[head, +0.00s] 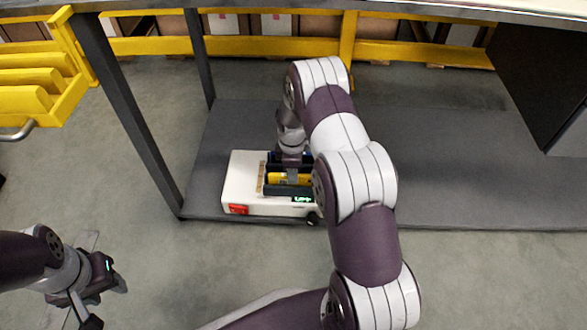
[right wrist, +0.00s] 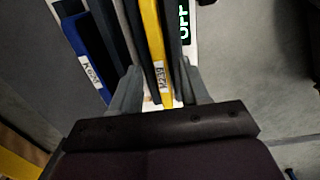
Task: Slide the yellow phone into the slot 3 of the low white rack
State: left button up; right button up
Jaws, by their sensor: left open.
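The low white rack (head: 243,182) stands on the grey lower shelf, with dark slot walls on its top. The yellow phone (head: 275,178) sits between dark walls there; it also shows upright on edge in the right wrist view (right wrist: 154,45), with a small white label. I cannot tell which slot it is in. My right gripper (head: 292,178) is over the rack; in the right wrist view its fingers (right wrist: 157,78) are apart, on either side of the phone, with visible gaps. My left gripper (head: 108,303) is open and empty over the floor at lower left.
A blue labelled item (right wrist: 88,58) stands beside the phone in the rack. A green-lit display (right wrist: 184,20) is on the other side. The grey shelf (head: 450,190) is clear to the right. A dark table leg (head: 130,110) and yellow bins (head: 35,90) are at left.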

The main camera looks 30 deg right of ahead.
notch_tip(320, 180, up, 13)
jog(key=p, duration=0.7)
jog(key=shift+a+f+p, duration=0.15)
jog(key=shift+a+p, duration=0.05)
jog(key=shift+p, duration=0.2)
